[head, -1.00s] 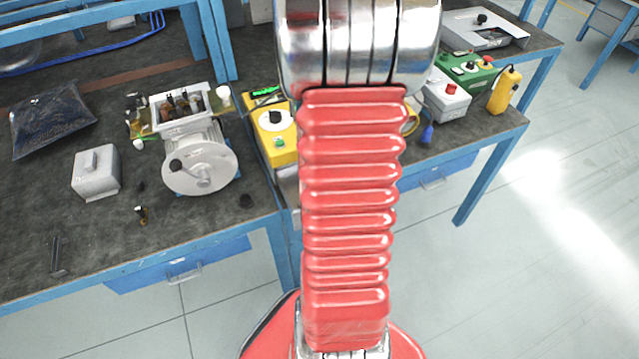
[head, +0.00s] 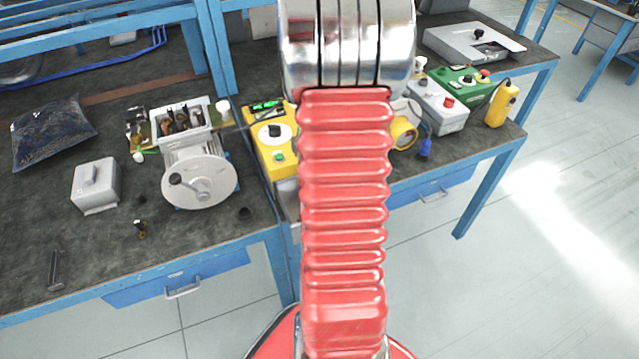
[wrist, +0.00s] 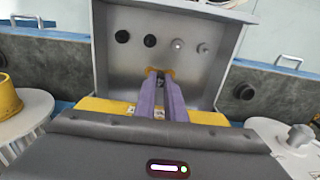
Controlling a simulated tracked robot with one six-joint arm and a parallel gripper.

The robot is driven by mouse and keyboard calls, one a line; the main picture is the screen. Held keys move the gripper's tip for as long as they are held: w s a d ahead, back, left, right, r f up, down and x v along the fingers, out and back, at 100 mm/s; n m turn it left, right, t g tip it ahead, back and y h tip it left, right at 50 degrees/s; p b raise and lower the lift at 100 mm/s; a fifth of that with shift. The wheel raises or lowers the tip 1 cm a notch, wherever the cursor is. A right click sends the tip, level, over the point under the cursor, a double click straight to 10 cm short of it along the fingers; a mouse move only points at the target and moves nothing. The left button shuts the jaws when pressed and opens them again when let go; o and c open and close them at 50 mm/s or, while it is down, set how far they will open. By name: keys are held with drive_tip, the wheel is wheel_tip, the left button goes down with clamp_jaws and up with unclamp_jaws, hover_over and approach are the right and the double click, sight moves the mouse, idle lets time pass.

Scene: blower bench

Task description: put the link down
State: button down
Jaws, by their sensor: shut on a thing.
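My gripper (wrist: 162,78) shows in the wrist view as two purple fingers, close together and reaching forward over a yellow surface. They are shut on a small dark thing between the tips, most likely the link (wrist: 161,90). Its outline is mostly hidden by the fingers. In front of the tips stands a grey metal panel (wrist: 205,73) with a row of round dark and light fittings. I cannot tell whether the link touches anything. In the head view my arm hides the gripper and the link.
On the bench, left of my arm, are a motor (head: 200,180) with an open terminal box, a grey cover (head: 96,186), a dark bag (head: 52,132) and a yellow instrument (head: 272,140). To the right are a grey control box (head: 437,106) and a yellow pendant (head: 502,104).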

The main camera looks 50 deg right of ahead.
drive_tip(key=shift+f, duration=1.65)
drive_tip(key=shift+f, duration=0.3)
drive_tip(key=c, duration=1.8)
unclamp_jaws()
wheel_tip(320, 180, up, 13)
drive_tip(key=shift+f, duration=0.15)
